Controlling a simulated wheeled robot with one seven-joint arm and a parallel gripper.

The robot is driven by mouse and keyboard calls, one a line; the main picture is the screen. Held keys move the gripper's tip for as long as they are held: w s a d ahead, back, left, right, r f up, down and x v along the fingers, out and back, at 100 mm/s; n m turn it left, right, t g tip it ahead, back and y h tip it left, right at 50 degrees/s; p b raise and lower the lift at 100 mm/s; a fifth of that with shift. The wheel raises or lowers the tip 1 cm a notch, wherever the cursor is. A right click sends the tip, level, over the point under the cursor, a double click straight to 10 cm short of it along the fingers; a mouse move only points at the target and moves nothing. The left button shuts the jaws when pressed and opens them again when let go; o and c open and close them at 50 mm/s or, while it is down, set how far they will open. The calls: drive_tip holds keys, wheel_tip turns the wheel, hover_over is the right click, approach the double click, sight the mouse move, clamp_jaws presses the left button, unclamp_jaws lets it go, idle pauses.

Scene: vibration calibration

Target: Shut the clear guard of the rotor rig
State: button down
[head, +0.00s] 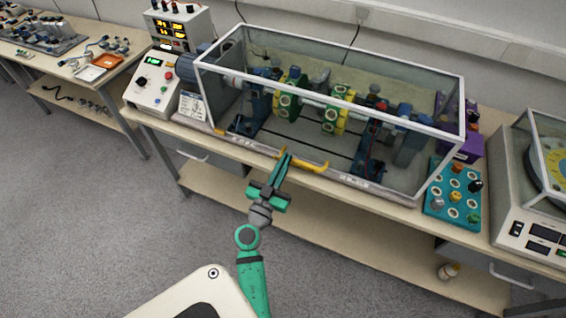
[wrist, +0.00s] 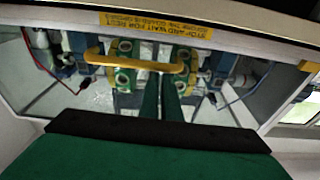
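The clear guard (head: 330,97) is a white-framed transparent box over the rotor rig (head: 335,115) on the bench. It looks lowered around the rig. I cannot tell whether a small gap stays along its lower front edge. Its yellow handle (head: 312,166) is at the lower front, left of the middle; it also shows in the wrist view (wrist: 133,65). My green gripper (head: 284,168) is in front of the guard, at the left part of the handle. Its fingers (wrist: 161,90) are close together and end at the handle bar. Nothing is visibly held, and contact is unclear.
A control box (head: 155,82) stands left of the guard. A teal tray (head: 437,208) of small parts and a machine with a clear cover (head: 522,190) are to the right. Another bench (head: 50,68) is at the far left. The floor (head: 90,220) in front is clear.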

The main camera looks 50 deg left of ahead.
drive_tip(key=s+d+f, duration=0.4)
drive_tip(key=s, duration=0.3)
drive_tip(key=shift+f, duration=0.4)
drive_tip(key=s+d+f+g+h, duration=0.1)
drive_tip(key=d+f, duration=0.3)
drive_tip(key=d, duration=0.3)
drive_tip(key=d+f+m+g+h, duration=0.1)
drive_tip(key=d+f+g+h, duration=0.15)
drive_tip(key=d, duration=0.55)
drive_tip(key=s+d+f+h, duration=0.1)
drive_tip(key=d+f, duration=0.3)
drive_tip(key=d, duration=0.3)
drive_tip(key=s+d+r+m+h, duration=0.2)
drive_tip(key=s+d+r, duration=0.4)
drive_tip(key=d, duration=0.3)
drive_tip(key=s+d+r+m+t+h, duration=0.1)
drive_tip(key=s+d+r+m+h, duration=0.1)
drive_tip(key=s+d+r, duration=0.4)
drive_tip(key=d+r+h, duration=0.1)
drive_tip(key=d, duration=0.2)
drive_tip(key=shift+r+m, duration=0.15)
drive_tip(key=shift+m, duration=0.25)
